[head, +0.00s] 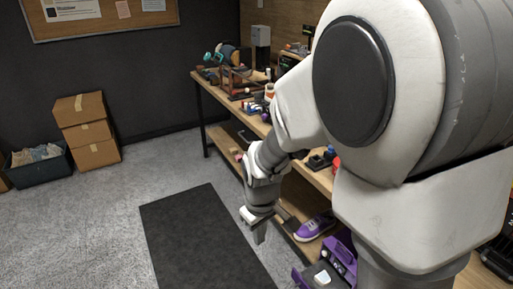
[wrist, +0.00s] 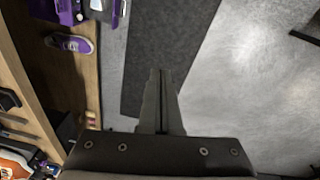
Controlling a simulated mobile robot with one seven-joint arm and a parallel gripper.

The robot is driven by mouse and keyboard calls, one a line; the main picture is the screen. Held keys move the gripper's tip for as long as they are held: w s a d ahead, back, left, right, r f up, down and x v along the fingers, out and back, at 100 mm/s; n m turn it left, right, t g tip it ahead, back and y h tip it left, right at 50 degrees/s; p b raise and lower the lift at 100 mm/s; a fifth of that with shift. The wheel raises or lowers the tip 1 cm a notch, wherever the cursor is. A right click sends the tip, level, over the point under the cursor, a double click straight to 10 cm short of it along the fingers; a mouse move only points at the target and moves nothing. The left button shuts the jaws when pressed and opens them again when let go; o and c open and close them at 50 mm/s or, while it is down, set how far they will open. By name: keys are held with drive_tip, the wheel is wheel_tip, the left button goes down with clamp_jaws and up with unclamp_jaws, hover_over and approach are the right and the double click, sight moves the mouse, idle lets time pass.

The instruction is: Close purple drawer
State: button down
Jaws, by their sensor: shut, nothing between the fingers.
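A purple unit (head: 338,262) with grey parts stands at the bottom of the head view, partly hidden by my arm. It also shows at the top left edge of the wrist view (wrist: 66,12), cut off by the frame. I cannot tell which part of it is the drawer or how far that is open. My gripper (head: 261,237) points down in front of the workbench, to the left of the purple unit and apart from it. In the wrist view its fingers (wrist: 161,75) are together and empty, over the dark mat.
A purple sneaker (head: 315,228) lies on the wooden lower shelf of the workbench (head: 228,106). Tools crowd the bench top. A dark mat (head: 200,235) lies on the grey carpet. Cardboard boxes (head: 88,130) and a dark bin (head: 40,172) stand far left. The floor between is clear.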

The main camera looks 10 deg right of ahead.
drive_tip(key=d+f+n+h+b, duration=0.25)
drive_tip(key=f+n, duration=0.25)
drive_tip(key=f, duration=1.3)
drive_tip(key=d+f+n+h+b, duration=0.2)
drive_tip(key=f+n+h+b, duration=0.25)
drive_tip(key=f, duration=1.45)
drive_tip(key=w+d+f+n+t+h+b, duration=0.1)
drive_tip(key=w+d+f+n+b, duration=0.1)
drive_tip(key=d+f, duration=0.6)
drive_tip(key=w+d+f+n+b, duration=0.2)
drive_tip(key=d+f+n+b, duration=0.2)
drive_tip(key=d+f, duration=0.4)
drive_tip(key=shift+w+d+f+t+h, duration=0.3)
drive_tip(key=shift+w+d+t+h, duration=0.1)
drive_tip(key=shift+d, duration=0.3)
drive_tip(key=shift+w+d+n, duration=0.1)
drive_tip(key=shift+d+n, duration=0.05)
drive_tip(key=shift+n, duration=0.1)
